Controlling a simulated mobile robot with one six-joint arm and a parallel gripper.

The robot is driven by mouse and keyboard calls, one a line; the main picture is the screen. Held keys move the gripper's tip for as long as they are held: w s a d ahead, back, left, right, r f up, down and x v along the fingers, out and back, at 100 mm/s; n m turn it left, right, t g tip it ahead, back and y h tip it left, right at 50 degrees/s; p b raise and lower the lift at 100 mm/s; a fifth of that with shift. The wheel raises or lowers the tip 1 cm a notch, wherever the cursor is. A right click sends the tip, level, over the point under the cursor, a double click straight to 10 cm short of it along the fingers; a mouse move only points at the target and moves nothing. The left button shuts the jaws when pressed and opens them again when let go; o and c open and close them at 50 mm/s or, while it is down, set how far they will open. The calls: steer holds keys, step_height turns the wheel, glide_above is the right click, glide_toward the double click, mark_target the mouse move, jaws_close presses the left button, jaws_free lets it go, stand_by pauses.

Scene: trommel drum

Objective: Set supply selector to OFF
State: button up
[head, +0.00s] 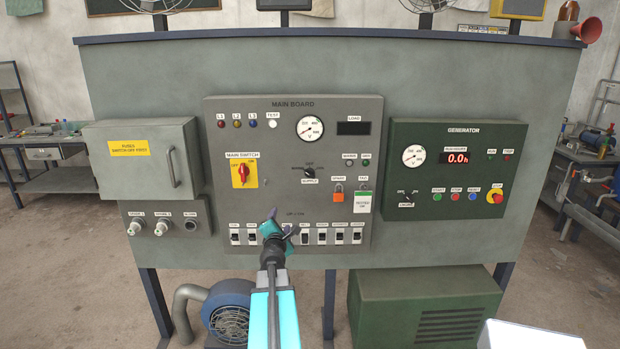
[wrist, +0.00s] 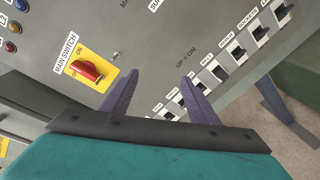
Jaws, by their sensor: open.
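The supply selector (head: 309,173) is a small black rotary knob in the middle of the grey main board (head: 225,118), with a SUPPLY label beneath it. Small labels sit above and to its left; I cannot tell for sure where the knob points. My gripper (head: 279,222) is in front of the board, below and left of the selector and apart from it, near the breaker row. In the wrist view my gripper (wrist: 160,78) is open, with two purple fingers and nothing between them. The selector knob is not visible there; only part of a label shows at the top edge.
The red main switch (head: 241,174) on a yellow plate is left of the selector. A row of breaker switches (head: 306,237) runs below. An orange padlock (head: 338,193) and a white-green tag (head: 363,201) hang at right. The generator panel (head: 450,215) is further right.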

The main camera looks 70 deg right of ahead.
mark_target(310, 175)
steer(key=s+d+r+n+h, duration=0.1)
steer(key=s+d+r+n, duration=0.3)
steer(key=s+r, duration=0.5)
steer(key=shift+s+d+r+t, duration=0.3)
steer(key=shift+d+r, duration=0.45)
steer(key=shift+d, duration=0.05)
steer(key=shift+d, duration=0.1)
steer(key=shift+r+x, duration=0.1)
steer(key=shift+x, duration=3.3)
steer(key=shift+r+x, duration=0.15)
steer(key=shift+x, duration=3.3)
steer(key=c, duration=1)
